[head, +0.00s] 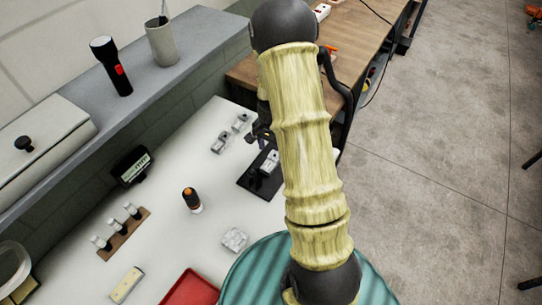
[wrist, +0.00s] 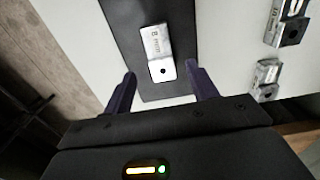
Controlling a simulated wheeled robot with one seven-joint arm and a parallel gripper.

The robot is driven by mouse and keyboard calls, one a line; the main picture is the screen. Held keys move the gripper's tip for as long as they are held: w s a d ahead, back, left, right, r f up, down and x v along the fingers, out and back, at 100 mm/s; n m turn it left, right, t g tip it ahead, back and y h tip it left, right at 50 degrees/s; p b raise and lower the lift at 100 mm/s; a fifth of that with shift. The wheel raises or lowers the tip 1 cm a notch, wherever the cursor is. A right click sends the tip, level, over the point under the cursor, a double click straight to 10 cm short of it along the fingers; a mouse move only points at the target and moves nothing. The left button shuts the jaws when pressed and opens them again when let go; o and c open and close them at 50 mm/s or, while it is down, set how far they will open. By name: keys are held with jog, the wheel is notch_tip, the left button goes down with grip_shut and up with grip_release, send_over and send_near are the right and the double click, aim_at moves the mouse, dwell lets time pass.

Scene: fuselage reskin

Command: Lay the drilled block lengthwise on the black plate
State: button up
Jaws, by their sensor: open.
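The black plate (head: 246,184) lies on the white table in the head view, partly behind my arm. It also fills the upper middle of the wrist view (wrist: 122,22). A silver-grey block (wrist: 157,42) marked "8 mm" rests on it, its long side running roughly along the plate's length. A dark hole shows in the block's brighter near part. The block also shows in the head view (head: 270,162). My gripper (wrist: 161,70) is open, one finger to each side of the block's near end, with gaps between. I cannot tell its height above the plate.
Two similar metal blocks (head: 219,141) (head: 241,123) lie beyond the plate. An orange-topped bottle (head: 192,199), a pale lump (head: 234,239), a red tray (head: 190,289) and a brown rack (head: 122,231) with small vials stand nearer on the table. A grey ledge (head: 195,50) runs behind.

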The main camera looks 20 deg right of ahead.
aim_at(271, 162)
notch_tip(271, 162, up, 6)
dwell(0.6)
jog(key=s+a+r+n+t, duration=0.1)
jog(key=s+a+r+n, duration=0.3)
jog(key=s, duration=0.3)
jog(key=s+a+r+n+t, duration=0.1)
jog(key=s+a+r+n, duration=0.4)
jog(key=s+a+n, duration=0.1)
jog(key=shift+s+n+t, duration=0.3)
jog(key=shift+s+n, duration=0.3)
jog(key=shift+s, duration=0.1)
